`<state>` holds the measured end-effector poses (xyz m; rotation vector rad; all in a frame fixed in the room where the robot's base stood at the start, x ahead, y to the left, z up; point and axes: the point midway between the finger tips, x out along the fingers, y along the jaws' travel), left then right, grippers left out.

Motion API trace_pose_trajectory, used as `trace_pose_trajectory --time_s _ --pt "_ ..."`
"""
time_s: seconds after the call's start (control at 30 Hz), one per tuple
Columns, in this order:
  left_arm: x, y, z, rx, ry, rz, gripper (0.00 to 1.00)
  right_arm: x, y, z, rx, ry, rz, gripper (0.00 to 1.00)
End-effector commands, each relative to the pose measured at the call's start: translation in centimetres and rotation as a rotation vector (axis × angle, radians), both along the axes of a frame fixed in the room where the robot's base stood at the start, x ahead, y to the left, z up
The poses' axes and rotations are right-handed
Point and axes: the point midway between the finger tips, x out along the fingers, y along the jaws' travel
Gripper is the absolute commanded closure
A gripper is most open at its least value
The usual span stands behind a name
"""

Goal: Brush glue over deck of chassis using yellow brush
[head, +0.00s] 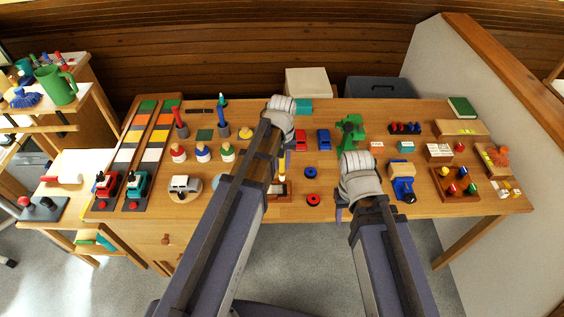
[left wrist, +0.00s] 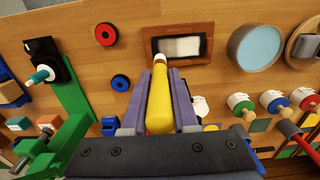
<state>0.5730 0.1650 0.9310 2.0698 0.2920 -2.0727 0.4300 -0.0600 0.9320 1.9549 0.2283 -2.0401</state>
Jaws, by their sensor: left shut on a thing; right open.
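My left gripper (left wrist: 160,85) is shut on the yellow brush (left wrist: 159,104). The brush's pale tip points at a dark-framed wooden piece (left wrist: 208,48) with a whitish, unevenly coated deck. The tip overlaps the frame's near edge in the left wrist view; I cannot tell whether it touches. In the head view the brush (head: 282,166) shows beside my left forearm, with that framed piece partly hidden below it. I take the framed piece for the chassis, but its shape is not fully clear. My right gripper (head: 340,212) is open over the table's front part, its jaws mostly hidden.
A green stand (head: 349,131) rises behind my right wrist. A silver car (head: 185,184) and a round blue-topped dish (left wrist: 255,48) lie left. Several pegs and blocks crowd the table.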

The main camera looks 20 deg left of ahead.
Motion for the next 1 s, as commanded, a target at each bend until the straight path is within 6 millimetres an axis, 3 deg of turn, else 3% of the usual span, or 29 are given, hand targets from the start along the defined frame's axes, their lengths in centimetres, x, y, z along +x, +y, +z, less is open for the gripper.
trace_pose_trajectory --time_s 0.17,0.5,1.0 --pt "0.0 0.0 0.4 0.0 0.0 0.0 1.0 0.0 0.0 0.4 0.0 0.0 0.0 0.5" --pt "0.0 0.0 3.1 0.0 0.0 0.0 1.0 0.0 0.0 3.1 0.0 0.0 0.0 0.5" --pt "0.0 0.0 3.0 0.0 0.0 0.0 1.0 0.0 0.0 3.0 0.0 0.0 0.0 0.5"
